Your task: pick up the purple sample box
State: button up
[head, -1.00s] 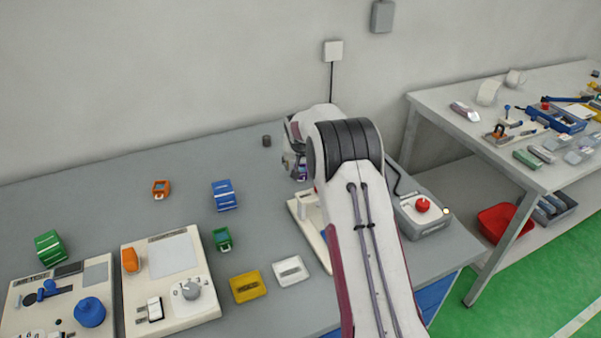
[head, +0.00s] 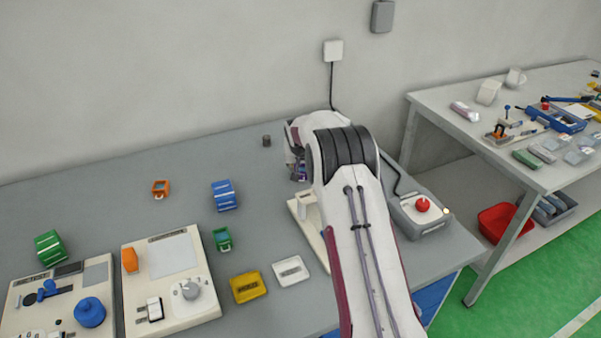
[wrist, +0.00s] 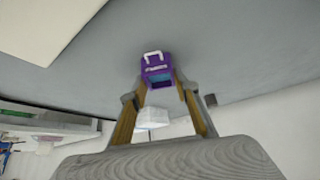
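The purple sample box (wrist: 158,66) shows in the wrist view, with a white handle on its far end and a blue-teal face towards me. It sits at the tips of the two fingers of my gripper (wrist: 161,84), one finger along each side. I cannot tell whether the fingers press on the box or stand just clear of it. In the head view my arm hides most of the gripper, and only a small purple patch (head: 302,176) shows beside the wrist, at the back of the grey table.
A small dark cylinder (head: 266,141) stands left of my wrist. A cream fixture (head: 306,212) stands just in front, and a grey box with a red button (head: 422,205) is to the right. A blue box (head: 224,195) and an orange one (head: 160,188) are further left. The wall is behind.

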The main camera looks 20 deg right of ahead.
aim_at(301, 169)
jog(key=shift+c, duration=0.7)
jog(key=shift+r, duration=0.1)
notch_tip(301, 169, up, 10)
